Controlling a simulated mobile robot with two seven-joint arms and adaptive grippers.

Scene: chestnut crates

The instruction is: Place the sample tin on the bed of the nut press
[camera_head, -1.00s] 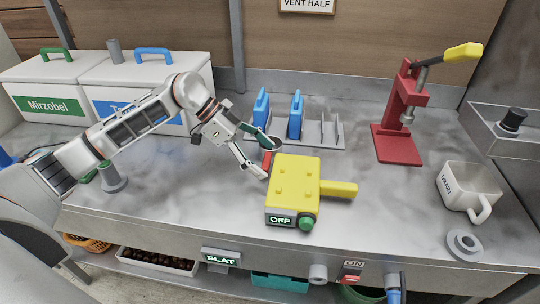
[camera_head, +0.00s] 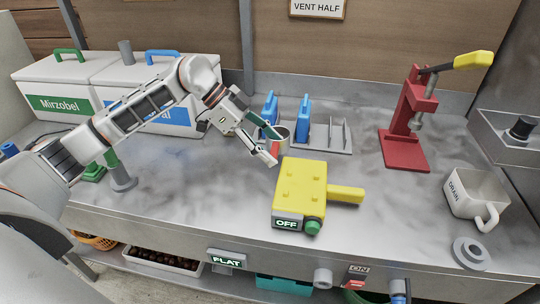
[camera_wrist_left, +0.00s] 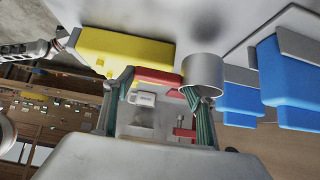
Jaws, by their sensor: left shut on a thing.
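The sample tin (camera_head: 283,133) is a small grey cylinder. In the left wrist view the tin (camera_wrist_left: 203,70) shows large by the fingertips. A red piece (camera_wrist_left: 158,76) shows beside it; I cannot tell whether it belongs to the tin. The red nut press (camera_head: 413,105), with a yellow-gripped lever, stands upright at the back right. Its flat red bed (camera_head: 404,153) is bare. At the wrist view's left edge, what looks like my right arm's end (camera_wrist_left: 65,42) shows small.
The yellow tool (camera_head: 300,185), marked OFF, lies between my gripper and the front edge. A rack (camera_head: 340,150) holds blue pieces (camera_head: 303,118). A white mug (camera_head: 468,192) and grey ring (camera_head: 470,252) are at the right. Bench between rack and press is clear.

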